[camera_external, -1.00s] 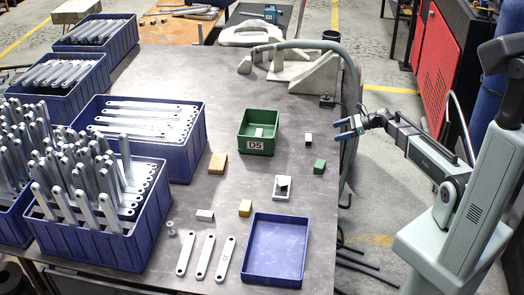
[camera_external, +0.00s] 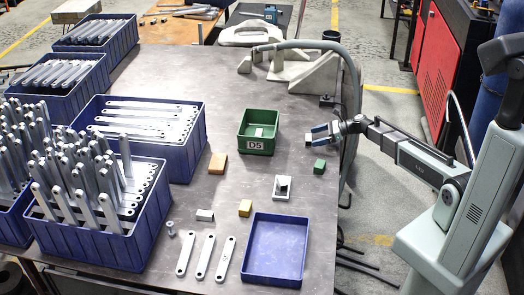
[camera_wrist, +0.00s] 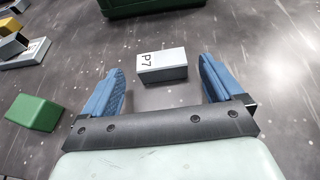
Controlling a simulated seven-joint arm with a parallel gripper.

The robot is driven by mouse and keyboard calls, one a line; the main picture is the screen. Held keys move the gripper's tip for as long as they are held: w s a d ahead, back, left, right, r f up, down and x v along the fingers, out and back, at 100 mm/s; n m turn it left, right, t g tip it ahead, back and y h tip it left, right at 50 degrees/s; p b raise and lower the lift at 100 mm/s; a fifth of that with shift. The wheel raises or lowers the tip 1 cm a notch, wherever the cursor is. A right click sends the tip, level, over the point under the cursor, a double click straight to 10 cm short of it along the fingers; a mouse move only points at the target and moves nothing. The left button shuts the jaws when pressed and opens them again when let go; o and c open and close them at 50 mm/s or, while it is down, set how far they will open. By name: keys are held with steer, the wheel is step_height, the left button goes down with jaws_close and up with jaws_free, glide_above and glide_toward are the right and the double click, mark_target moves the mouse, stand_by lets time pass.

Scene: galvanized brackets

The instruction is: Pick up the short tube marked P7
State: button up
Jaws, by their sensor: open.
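The short tube marked P7 (camera_wrist: 162,66) lies on the table in the wrist view. It is a small block-shaped piece with a pale top bearing "P7" and a darker grey near side. My gripper (camera_wrist: 162,84) is open, with one blue finger to the left of the tube and one to the right, and gaps on both sides. The tube sits toward the fingertips. In the external view my gripper (camera_external: 313,133) is over the right part of the table, and only a small part of the tube (camera_external: 308,144) shows below the fingers.
A green block (camera_external: 319,167) lies close by, left of my gripper in the wrist view (camera_wrist: 34,112). A green bin labelled D5 (camera_external: 257,145) stands to the left. A white plate (camera_external: 291,194) carries a grey piece. An empty blue tray (camera_external: 276,250) is at the front.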

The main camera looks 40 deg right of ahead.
mark_target(309, 137)
steer(key=x, duration=0.4)
steer(key=shift+w+a+r, duration=0.1)
steer(key=shift+w, duration=0.1)
steer(key=c, duration=1.1)
